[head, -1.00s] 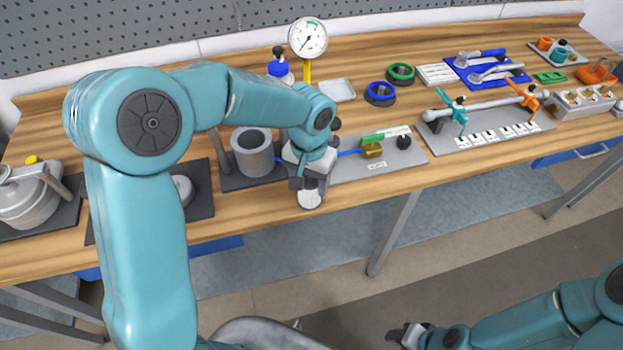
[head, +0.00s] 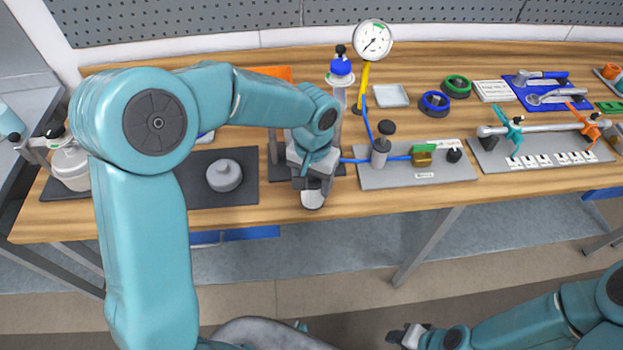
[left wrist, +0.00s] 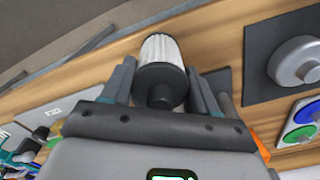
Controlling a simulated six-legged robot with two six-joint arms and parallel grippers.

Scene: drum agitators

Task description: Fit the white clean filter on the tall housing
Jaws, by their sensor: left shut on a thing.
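The white filter (head: 313,199) is in my left gripper (head: 313,186), above the bench's front edge. In the left wrist view the filter (left wrist: 160,50) shows white pleats and a dark end cap between the two fingers. Part of a dark base plate (head: 275,187) shows left of the gripper. My right gripper (head: 397,334) is low in the head view, away from the bench; its jaws are too small to judge.
A low grey round part (head: 223,174) sits on a dark mat (head: 240,193) to the left. On the right are a grey plate (head: 440,172) with a valve and blue tubing, and a gauge (head: 372,41) on a yellow stem.

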